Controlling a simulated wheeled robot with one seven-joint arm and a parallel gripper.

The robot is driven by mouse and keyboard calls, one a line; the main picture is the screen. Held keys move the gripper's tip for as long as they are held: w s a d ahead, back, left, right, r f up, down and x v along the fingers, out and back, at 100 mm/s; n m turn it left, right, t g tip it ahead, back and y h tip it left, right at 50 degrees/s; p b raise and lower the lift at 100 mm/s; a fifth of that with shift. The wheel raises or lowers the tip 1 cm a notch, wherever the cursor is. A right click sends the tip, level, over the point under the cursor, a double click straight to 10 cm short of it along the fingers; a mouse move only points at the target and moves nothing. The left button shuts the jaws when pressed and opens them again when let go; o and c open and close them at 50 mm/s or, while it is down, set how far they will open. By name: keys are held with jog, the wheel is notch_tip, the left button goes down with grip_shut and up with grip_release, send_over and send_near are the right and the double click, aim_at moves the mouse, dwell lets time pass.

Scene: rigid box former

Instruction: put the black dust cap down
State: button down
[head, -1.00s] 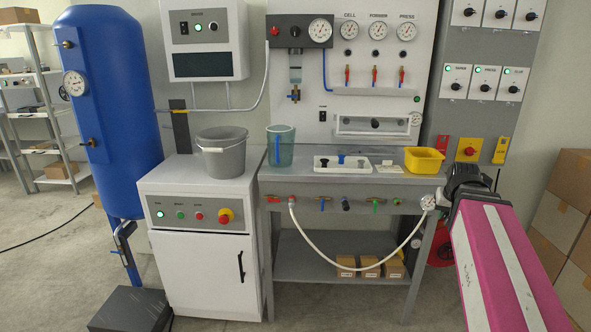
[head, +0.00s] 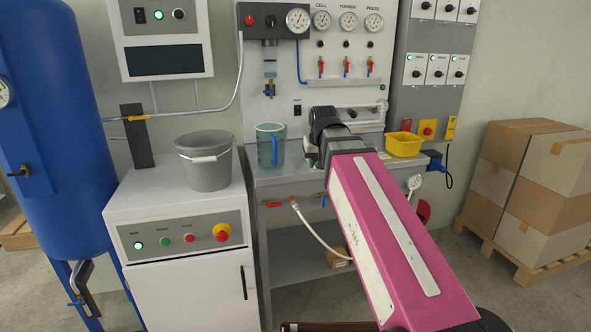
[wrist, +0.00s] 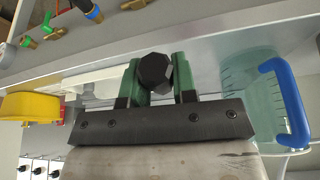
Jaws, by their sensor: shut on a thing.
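The black dust cap (wrist: 155,72) is a dark faceted knob in the wrist view. My gripper (wrist: 159,80) is shut on it, one green finger on each side. The pale bench top lies behind the cap in the wrist view; the gap between them is hard to tell. In the head view my arm hides the fingers and the cap over the workbench.
A white tray (wrist: 98,80) lies beside the gripper. A clear jug with a blue handle (head: 268,146) stands left of my arm, close to the gripper in the wrist view (wrist: 240,85). A yellow bin (head: 404,146) stands to the right. Hose fittings line the bench front.

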jog(key=s+a+r+n, duration=0.1)
jog(key=s+a+r, duration=0.2)
jog(key=a+r, duration=0.55)
send_over(298, 167)
jog(key=shift+y, duration=0.3)
jog(key=f, duration=0.7)
jog(key=shift+s+d, duration=0.1)
jog(key=shift+s, duration=0.1)
jog(key=shift+f, duration=2.05)
jog(key=shift+f, duration=0.55)
jog(key=c, duration=0.9)
grip_release()
jog(key=shift+d, duration=0.1)
jog(key=shift+s+f, duration=0.1)
